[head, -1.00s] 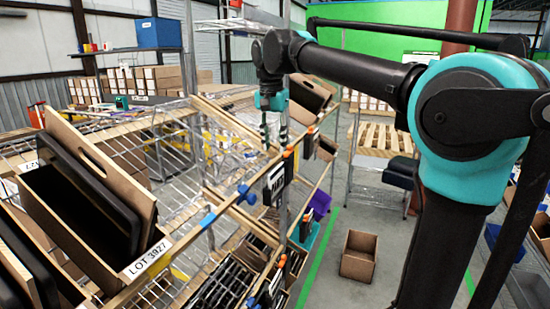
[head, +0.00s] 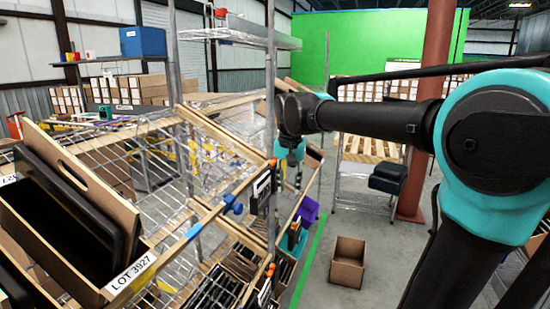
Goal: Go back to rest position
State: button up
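My arm reaches from the right across the upper middle of the head view. My gripper (head: 290,178) hangs at its end, pointing down, beside the right end of the tilted wire rack (head: 160,150). Its fingers are small and partly lost against the rack, so I cannot tell whether they are open. I see nothing clearly held in it. A tilted carton (head: 75,215) labelled LOT 3927 stands on the rack at the left, with a dark tray-like item inside.
An open, empty cardboard box (head: 347,262) sits on the floor right of the rack. A dark stool-like item (head: 388,178) and a red-brown column (head: 432,110) stand behind it. A blue bin (head: 143,41) is on a back shelf. The floor around the box is clear.

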jog(key=s+d+f+n, duration=0.1)
jog(key=s+d+f, duration=0.4)
jog(key=f, duration=0.3)
jog(key=s+d+f+t, duration=0.1)
jog(key=s+d+f, duration=0.4)
jog(key=s+f, duration=0.2)
jog(key=s+d+f+n+t, duration=0.1)
jog(key=s+d+f, duration=0.4)
jog(key=f, duration=0.6)
jog(key=shift+s+d+n, duration=0.25)
jog(key=shift+s+n, duration=0.05)
jog(key=shift+s, duration=0.15)
